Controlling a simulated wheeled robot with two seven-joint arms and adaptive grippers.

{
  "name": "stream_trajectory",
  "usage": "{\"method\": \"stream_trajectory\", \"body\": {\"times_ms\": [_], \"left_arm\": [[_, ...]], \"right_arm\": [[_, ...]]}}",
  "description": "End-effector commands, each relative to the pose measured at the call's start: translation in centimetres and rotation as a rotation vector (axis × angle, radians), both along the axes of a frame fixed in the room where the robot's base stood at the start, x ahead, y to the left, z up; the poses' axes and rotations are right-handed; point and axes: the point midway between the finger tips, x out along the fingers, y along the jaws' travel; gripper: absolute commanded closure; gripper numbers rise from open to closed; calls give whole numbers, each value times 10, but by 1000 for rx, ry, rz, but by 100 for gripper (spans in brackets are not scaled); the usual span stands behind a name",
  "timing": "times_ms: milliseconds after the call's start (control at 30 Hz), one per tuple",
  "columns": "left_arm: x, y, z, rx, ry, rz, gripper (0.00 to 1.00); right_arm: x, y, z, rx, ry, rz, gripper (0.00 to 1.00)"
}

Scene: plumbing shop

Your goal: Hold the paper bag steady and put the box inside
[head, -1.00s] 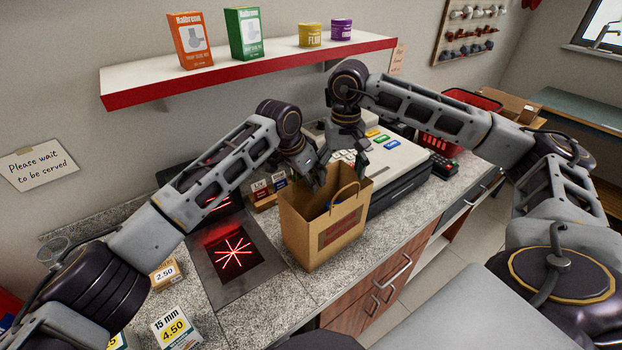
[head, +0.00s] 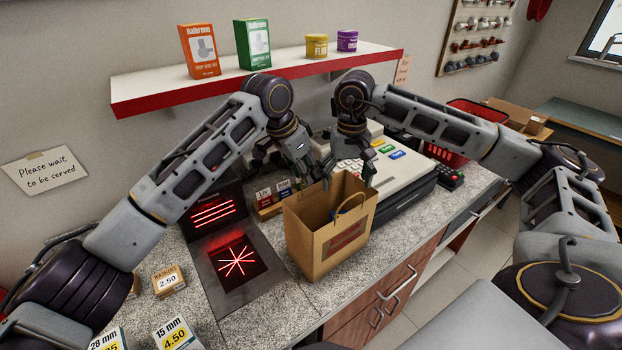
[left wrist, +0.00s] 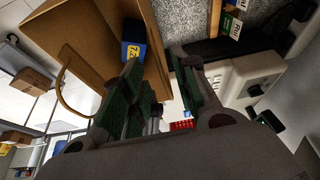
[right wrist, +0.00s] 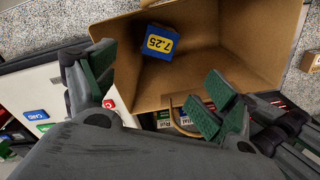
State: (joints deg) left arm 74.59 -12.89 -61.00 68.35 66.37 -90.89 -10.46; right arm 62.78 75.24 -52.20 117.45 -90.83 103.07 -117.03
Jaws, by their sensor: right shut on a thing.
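The brown paper bag (head: 325,238) stands upright and open on the counter. A small blue box with a yellow 7.25 label (right wrist: 160,41) lies inside it, seen in the right wrist view; it also shows in the left wrist view (left wrist: 133,50). My left gripper (head: 318,176) is open and empty, just above the bag's back left rim. My right gripper (head: 362,176) is at the back right rim, shut on the bag; the exact contact is hard to see.
A cash register (head: 405,160) stands close behind and right of the bag. A scanner plate with red lines (head: 235,262) lies to its left. Small priced boxes (head: 168,281) sit at the front left. A shelf (head: 255,75) with goods hangs above.

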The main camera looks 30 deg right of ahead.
Motion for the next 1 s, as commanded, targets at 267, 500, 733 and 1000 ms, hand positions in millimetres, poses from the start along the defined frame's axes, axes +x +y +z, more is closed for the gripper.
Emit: {"method": "stream_trajectory", "body": {"times_ms": [267,500,733,1000], "left_arm": [[-3,8,32,-12,-4,-4,70],[-2,12,34,-7,-2,-3,70],[-2,12,33,-5,-1,-2,70],[-1,12,32,-7,2,5,70]], "right_arm": [[-2,1,-4,0,10,4,20],[-1,1,-2,0,5,3,20],[-1,1,-2,0,4,2,20],[0,1,0,4,1,1,20]]}}
